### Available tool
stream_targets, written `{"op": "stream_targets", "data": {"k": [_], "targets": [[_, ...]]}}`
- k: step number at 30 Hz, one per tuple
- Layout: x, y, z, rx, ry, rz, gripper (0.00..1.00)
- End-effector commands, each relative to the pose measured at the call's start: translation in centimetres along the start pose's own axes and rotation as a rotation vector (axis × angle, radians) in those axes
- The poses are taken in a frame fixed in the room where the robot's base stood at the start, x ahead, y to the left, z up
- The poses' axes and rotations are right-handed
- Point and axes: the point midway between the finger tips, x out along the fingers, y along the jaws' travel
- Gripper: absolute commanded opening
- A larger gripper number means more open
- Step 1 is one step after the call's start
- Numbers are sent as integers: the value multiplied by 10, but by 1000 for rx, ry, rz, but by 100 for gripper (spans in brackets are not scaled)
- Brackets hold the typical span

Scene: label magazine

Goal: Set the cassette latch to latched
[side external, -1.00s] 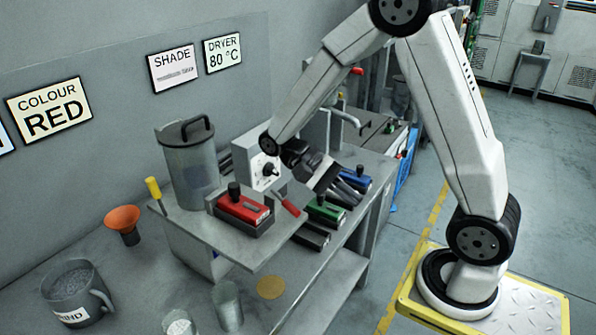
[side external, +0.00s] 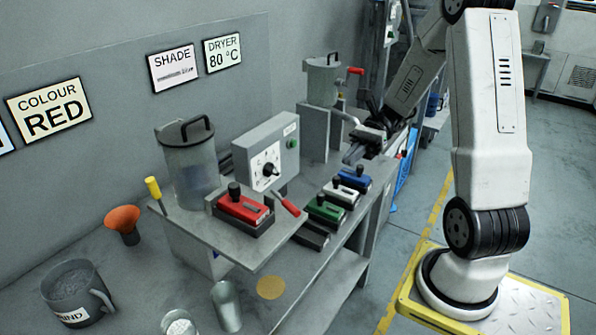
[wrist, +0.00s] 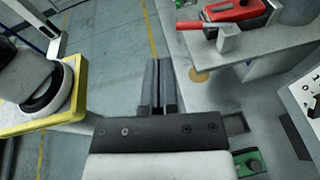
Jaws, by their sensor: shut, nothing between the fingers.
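A red cassette (side external: 243,208) with a black knob sits in a dark holder on the grey platform. A red latch handle (side external: 287,204) sticks out beside its right end. In the wrist view the red cassette (wrist: 235,8) is at the top right, and the latch handle (wrist: 192,25) points left from a grey block (wrist: 229,38). I cannot tell from its angle whether it is latched. My gripper (side external: 352,155) is shut and empty, to the right of and behind the cassette, near the coloured cassettes. Its shut fingers show in the wrist view (wrist: 157,85), clear of the handle.
Green (side external: 326,210), white (side external: 340,193) and blue (side external: 354,178) cassettes stand in a row at the bench edge. A dial box (side external: 266,153) and a lidded canister (side external: 187,165) stand behind the red cassette. A cup (side external: 228,306) and a mug (side external: 77,291) are in front.

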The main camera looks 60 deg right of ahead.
Motion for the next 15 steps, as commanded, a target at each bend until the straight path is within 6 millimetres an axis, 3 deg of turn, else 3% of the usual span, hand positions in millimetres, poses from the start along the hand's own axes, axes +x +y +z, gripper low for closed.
{"op": "stream_targets", "data": {"k": [7, 15], "targets": [[-32, -8, 2, -35, -62, -219, 0], [-20, -11, -33, -32, -64, -209, 0]]}}
